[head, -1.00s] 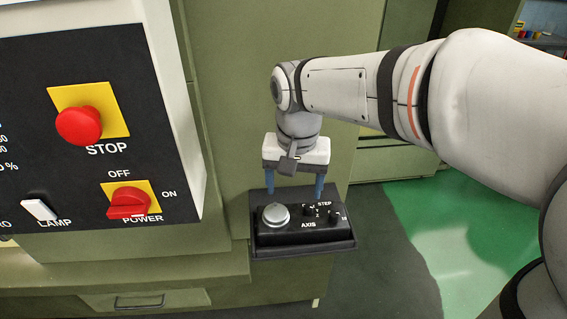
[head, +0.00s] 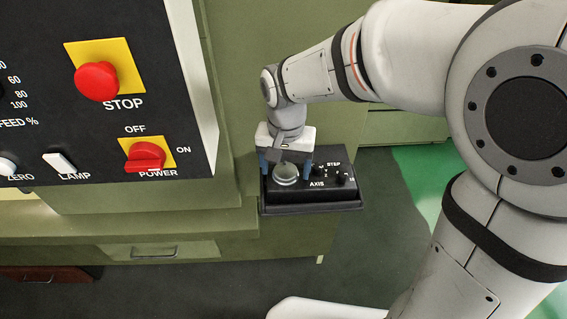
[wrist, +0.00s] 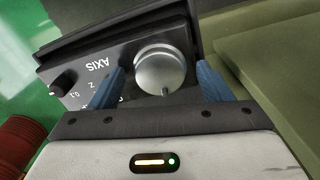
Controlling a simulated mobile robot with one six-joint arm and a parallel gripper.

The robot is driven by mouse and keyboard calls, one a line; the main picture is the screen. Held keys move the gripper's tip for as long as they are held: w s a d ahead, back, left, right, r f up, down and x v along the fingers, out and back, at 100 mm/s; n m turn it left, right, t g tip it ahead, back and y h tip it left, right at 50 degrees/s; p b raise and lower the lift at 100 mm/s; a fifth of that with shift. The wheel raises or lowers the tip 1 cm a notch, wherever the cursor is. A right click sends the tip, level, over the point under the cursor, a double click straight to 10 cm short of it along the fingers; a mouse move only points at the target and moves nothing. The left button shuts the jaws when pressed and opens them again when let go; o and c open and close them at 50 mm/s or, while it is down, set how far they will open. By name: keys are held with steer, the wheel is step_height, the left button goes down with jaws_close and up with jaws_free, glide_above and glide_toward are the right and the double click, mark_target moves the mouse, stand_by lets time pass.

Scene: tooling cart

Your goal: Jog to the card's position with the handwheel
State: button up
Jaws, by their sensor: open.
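The handwheel (head: 286,173) is a round silver knob on the left part of a black control box. It also shows in the wrist view (wrist: 162,72), with a small dark mark near its rim. My gripper (head: 285,168) is open above the box, with one blue finger on each side of the handwheel. In the wrist view the fingers (wrist: 160,76) stand left and right of the knob, with a gap visible on the left side; I cannot tell whether the right one touches. The box carries an AXIS knob (head: 316,172) and a STEP knob (head: 340,178). No position card is recognisable.
The box sits on a black tray (head: 325,208) at the green cabinet. Left of it is a control panel (head: 40,120) with a red STOP button (head: 97,81), a POWER switch (head: 145,156) and a LAMP switch (head: 60,162). Clear floor lies to the right.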

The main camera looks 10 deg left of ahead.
steer(key=c, duration=0.9)
steer(key=shift+a, duration=0.25)
steer(key=shift+c, duration=0.4)
steer(key=shift+d, duration=0.15)
steer(key=shift+d+n, duration=0.1)
steer(key=shift+n, duration=0.2)
steer(key=shift+n+b, duration=0.95)
steer(key=shift+n, duration=2.35)
